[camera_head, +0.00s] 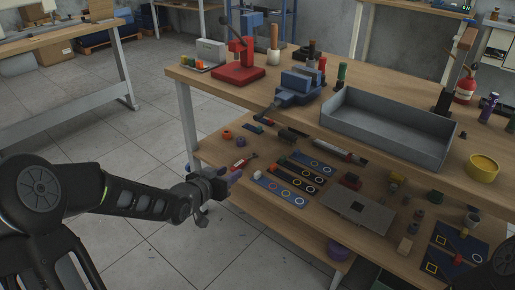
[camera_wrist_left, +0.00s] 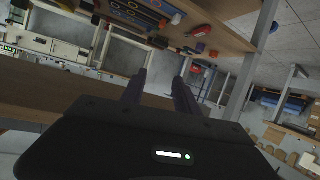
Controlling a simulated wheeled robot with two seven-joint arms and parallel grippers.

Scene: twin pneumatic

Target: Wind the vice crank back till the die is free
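A blue vice (camera_head: 297,90) stands on the upper tabletop near its front edge. A dark part, which looks like its crank (camera_head: 266,114), sticks out at the table edge below it. I cannot make out the die at the jaws.
A red press (camera_head: 240,70) stands left of the vice, and a grey tray (camera_head: 385,133) lies to its right. The lower shelf (camera_head: 225,150) holds tools, dark strips with rings and a grey plate (camera_head: 355,208). The floor (camera_head: 120,150) left of the bench is clear.

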